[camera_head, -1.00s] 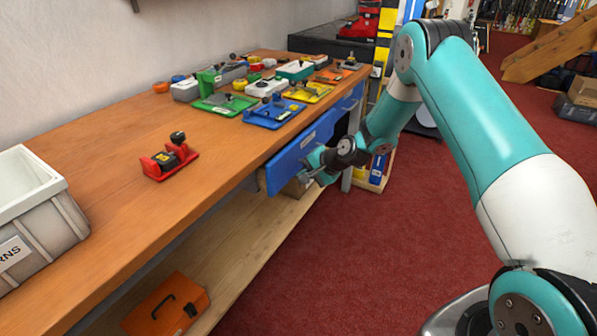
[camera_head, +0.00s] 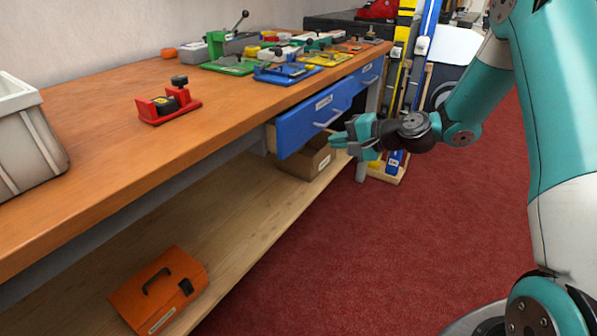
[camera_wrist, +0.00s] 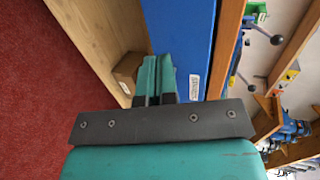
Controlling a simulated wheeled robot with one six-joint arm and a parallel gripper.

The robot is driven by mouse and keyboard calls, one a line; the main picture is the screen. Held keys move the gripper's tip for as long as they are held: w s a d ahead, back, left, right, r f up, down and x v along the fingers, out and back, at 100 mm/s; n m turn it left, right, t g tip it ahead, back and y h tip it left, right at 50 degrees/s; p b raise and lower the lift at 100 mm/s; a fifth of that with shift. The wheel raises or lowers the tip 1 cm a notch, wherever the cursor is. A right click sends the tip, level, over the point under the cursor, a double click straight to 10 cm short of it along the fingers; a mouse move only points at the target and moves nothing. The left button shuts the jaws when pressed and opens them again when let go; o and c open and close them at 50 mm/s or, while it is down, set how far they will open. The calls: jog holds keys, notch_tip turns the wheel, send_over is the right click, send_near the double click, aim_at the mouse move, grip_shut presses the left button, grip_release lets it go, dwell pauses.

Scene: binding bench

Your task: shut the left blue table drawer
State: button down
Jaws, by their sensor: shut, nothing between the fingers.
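The left blue drawer (camera_head: 298,126) stands partly out from the wooden bench, its side showing at the left end. Its front has a pale handle and a white label, and it also shows in the wrist view (camera_wrist: 183,28). My gripper (camera_head: 335,140) is shut and empty, in front of the drawer's right part, just below and right of the handle. In the wrist view the closed fingers (camera_wrist: 158,62) point along the blue front, close to it. I cannot tell whether they touch it.
The right blue drawer (camera_head: 364,83) looks shut. The bench top (camera_head: 110,105) carries a red fixture (camera_head: 168,104), a grey bin (camera_head: 28,150) and several coloured fixtures at the back. Below, a shelf (camera_head: 215,215) holds an orange case (camera_head: 160,290) and a cardboard box (camera_head: 305,163). Red floor lies clear in front.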

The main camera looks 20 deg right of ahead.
aim_at(288, 140)
notch_tip(288, 140, down, 4)
jog(key=s+t+y+b, duration=0.2)
jog(key=s+t+b, duration=0.15)
jog(key=b, duration=0.95)
jog(key=shift+t, duration=0.25)
jog(key=p+x, duration=0.1)
jog(key=x, duration=0.3)
jog(key=p+x, duration=0.2)
jog(key=x, duration=0.3)
jog(key=p+x, duration=0.2)
jog(key=x, duration=0.3)
jog(key=shift+w+d, duration=0.35)
jog(key=shift+d, duration=0.05)
jog(key=shift+r+p, duration=0.1)
jog(key=shift+p, duration=0.2)
